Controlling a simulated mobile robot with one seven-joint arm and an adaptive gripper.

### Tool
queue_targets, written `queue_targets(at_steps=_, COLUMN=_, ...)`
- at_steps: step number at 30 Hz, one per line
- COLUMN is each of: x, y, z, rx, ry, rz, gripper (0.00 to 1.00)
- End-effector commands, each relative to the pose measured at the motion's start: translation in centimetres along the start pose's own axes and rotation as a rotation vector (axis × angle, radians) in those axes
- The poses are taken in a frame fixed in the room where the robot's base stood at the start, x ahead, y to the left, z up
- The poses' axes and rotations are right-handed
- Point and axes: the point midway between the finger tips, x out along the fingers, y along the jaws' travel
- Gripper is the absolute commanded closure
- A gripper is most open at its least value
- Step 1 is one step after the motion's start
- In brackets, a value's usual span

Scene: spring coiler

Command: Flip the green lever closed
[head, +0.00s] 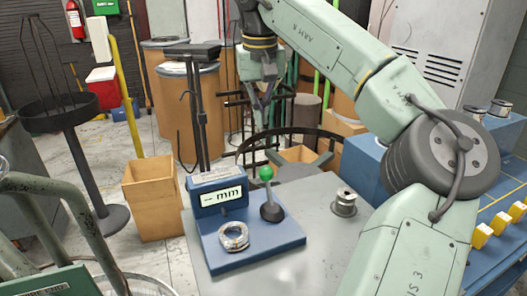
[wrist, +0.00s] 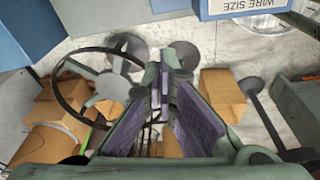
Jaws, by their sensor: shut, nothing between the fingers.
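The green lever has a green ball knob (head: 265,173) on a dark stem and rounded base. It stands roughly upright on a blue base plate (head: 285,232), right of the display box reading "mm" (head: 216,194). My gripper (head: 262,112) hangs above and behind the lever in the head view, apart from it. In the wrist view, my gripper's fingers (wrist: 165,85) with purple pads are shut and empty. The box's "WIRE SIZE" label (wrist: 240,6) shows at the wrist view's top edge. I cannot make out the green knob there.
A coil of wire (head: 234,237) lies on the blue plate before the display box. A metal spool (head: 345,202) stands right of the lever on the grey table (head: 325,240). A dark ring stand and cardboard boxes (head: 151,197) are behind and left.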

Motion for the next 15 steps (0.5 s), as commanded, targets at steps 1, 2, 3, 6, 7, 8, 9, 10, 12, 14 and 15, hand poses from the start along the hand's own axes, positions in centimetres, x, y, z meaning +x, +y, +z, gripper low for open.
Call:
queue_targets(at_steps=1, x=0.0, y=0.0, z=0.0, rx=0.0, ry=0.0, rz=-0.001, gripper=1.0)
queue_targets(at_steps=2, x=0.0, y=-0.1, z=0.0, rx=0.0, ry=0.0, rz=-0.001, gripper=1.0)
queue_targets(at_steps=3, x=0.0, y=-0.1, z=0.0, rx=0.0, ry=0.001, rz=-0.002, gripper=1.0)
queue_targets(at_steps=6, x=0.1, y=-0.1, z=0.0, rx=0.0, ry=0.001, rz=-0.002, gripper=1.0)
queue_targets(at_steps=7, x=0.3, y=-0.1, z=0.0, rx=0.0, ry=0.001, rz=-0.002, gripper=1.0)
queue_targets(at_steps=8, x=0.5, y=-0.1, z=0.0, rx=0.0, ry=0.0, rz=-0.002, gripper=1.0)
queue_targets(at_steps=9, x=0.8, y=-0.1, z=0.0, rx=0.0, ry=0.001, rz=-0.003, gripper=1.0)
queue_targets(at_steps=10, x=1.1, y=-0.1, z=0.0, rx=0.0, ry=0.0, rz=-0.003, gripper=1.0)
queue_targets(at_steps=12, x=2.2, y=-0.1, z=0.0, rx=0.0, ry=-0.001, rz=-0.003, gripper=1.0)
queue_targets(at_steps=14, x=3.3, y=-0.1, z=0.0, rx=0.0, ry=0.0, rz=-0.003, gripper=1.0)
queue_targets(at_steps=15, x=4.1, y=-0.1, z=0.0, rx=0.0, ry=-0.002, rz=-0.003, gripper=1.0)
